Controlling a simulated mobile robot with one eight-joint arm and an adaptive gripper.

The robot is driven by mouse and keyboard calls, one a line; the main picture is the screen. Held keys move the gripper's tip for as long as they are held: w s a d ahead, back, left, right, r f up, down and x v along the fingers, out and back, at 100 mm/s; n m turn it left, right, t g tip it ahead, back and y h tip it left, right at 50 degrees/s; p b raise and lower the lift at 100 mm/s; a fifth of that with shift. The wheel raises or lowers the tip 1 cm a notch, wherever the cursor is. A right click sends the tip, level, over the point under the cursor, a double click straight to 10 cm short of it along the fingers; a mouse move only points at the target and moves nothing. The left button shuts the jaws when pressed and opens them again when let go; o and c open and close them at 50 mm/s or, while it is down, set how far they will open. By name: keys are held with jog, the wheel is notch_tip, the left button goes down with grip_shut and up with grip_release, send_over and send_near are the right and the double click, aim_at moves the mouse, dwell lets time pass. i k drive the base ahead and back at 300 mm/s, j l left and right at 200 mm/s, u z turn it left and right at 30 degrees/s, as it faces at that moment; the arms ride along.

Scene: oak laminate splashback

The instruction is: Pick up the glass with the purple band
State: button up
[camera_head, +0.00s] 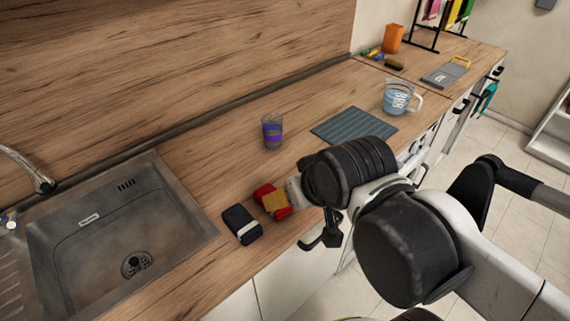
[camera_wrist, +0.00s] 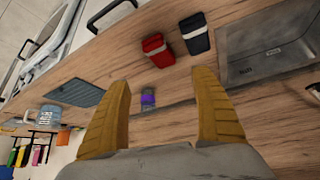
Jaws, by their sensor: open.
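The glass with the purple band (camera_head: 272,132) stands upright on the wooden counter, in front of the splashback and left of the grey-blue ribbed mat. In the wrist view the glass (camera_wrist: 148,100) shows between my two yellow fingers, farther off beyond the fingertips. My gripper (camera_wrist: 163,82) is open and empty.
A red object (camera_wrist: 157,49) and a dark object with a pale band (camera_head: 241,225) lie near the counter's front edge, beside the sink (camera_head: 125,235). The ribbed mat (camera_head: 352,127), a measuring jug (camera_head: 398,98) and an orange container (camera_head: 393,38) are farther right. Counter around the glass is clear.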

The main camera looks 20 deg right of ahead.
aim_at(272, 123)
jog(key=i+j+z, duration=0.1)
jog(key=z, duration=0.35)
jog(key=j+z, duration=0.2)
jog(key=z, duration=0.3)
jog(key=i+j+z, duration=0.1)
jog(key=j+z, duration=0.15)
jog(key=z, duration=0.2)
